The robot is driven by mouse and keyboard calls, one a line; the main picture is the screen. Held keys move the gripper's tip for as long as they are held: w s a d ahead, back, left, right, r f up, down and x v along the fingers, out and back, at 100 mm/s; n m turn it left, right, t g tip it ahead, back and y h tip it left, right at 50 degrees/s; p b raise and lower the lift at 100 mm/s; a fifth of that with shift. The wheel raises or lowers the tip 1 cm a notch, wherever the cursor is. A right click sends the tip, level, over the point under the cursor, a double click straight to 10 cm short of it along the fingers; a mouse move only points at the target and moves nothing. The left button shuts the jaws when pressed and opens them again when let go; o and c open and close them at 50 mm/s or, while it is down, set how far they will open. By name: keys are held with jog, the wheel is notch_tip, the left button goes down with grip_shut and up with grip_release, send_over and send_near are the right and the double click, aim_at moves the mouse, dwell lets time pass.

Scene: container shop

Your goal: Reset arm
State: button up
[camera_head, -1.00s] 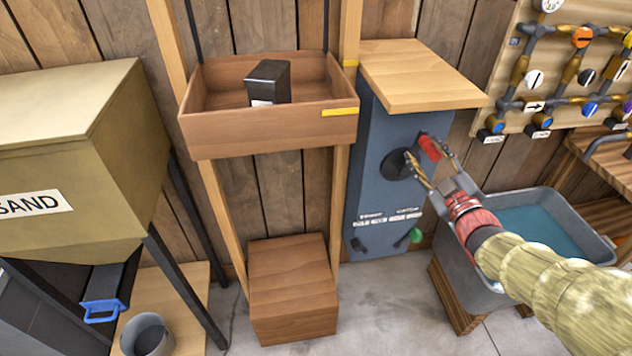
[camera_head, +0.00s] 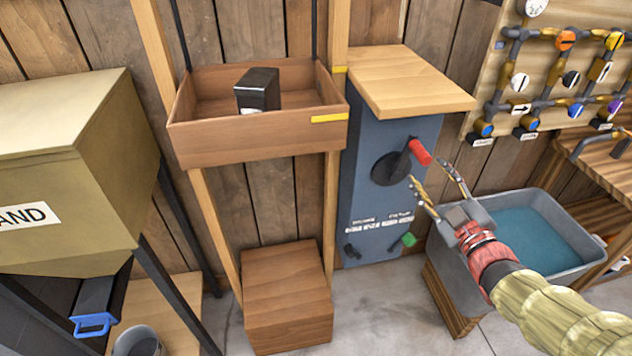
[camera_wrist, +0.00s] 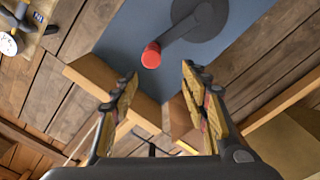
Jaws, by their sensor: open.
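My gripper (camera_head: 432,187) is open and empty in the head view, in front of the blue-grey panel box. It is just below and to the right of the crank with the red handle (camera_head: 420,152), with a small gap between them. The crank's round black hub (camera_head: 391,169) sits on the box front. In the wrist view, my two fingers (camera_wrist: 160,108) are spread apart, and the red handle (camera_wrist: 151,55) shows beyond them, near the top middle, with nothing between the fingertips.
A grey tub of water (camera_head: 575,270) stands under and beside my arm. A wooden tray (camera_head: 250,139) with a black block (camera_head: 258,90) hangs at the middle. A sand hopper (camera_head: 70,170) stands left. Valves and pipes (camera_head: 560,80) are at upper right.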

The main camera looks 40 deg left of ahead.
jog(key=w+d+f+m+h, duration=0.2)
jog(key=d+f+m+h, duration=0.3)
jog(key=f, duration=0.5)
jog(key=s+d+f+m+g+h, duration=0.2)
jog(key=s+d+h, duration=0.1)
jog(key=d, duration=0.3)
jog(key=s+d+f+m+g+h, duration=0.1)
jog(key=s+d+f+m+h, duration=0.15)
jog(key=d, duration=0.45)
jog(key=s+d+r+m+g+h, duration=0.2)
jog(key=s+d+m, duration=0.3)
jog(key=s, duration=0.5)
jog(key=s+d+r+m+g+h, duration=0.1)
jog(key=s+d+r+m+g, duration=0.15)
jog(key=s+d, duration=0.65)
jog(key=s+d+r+m+t, duration=0.1)
jog(key=s+r, duration=0.4)
jog(key=r, duration=0.1)
jog(key=shift+s+d+m+p, duration=0.15)
jog(key=shift+s+m+p, duration=0.15)
jog(key=shift+s+m, duration=0.1)
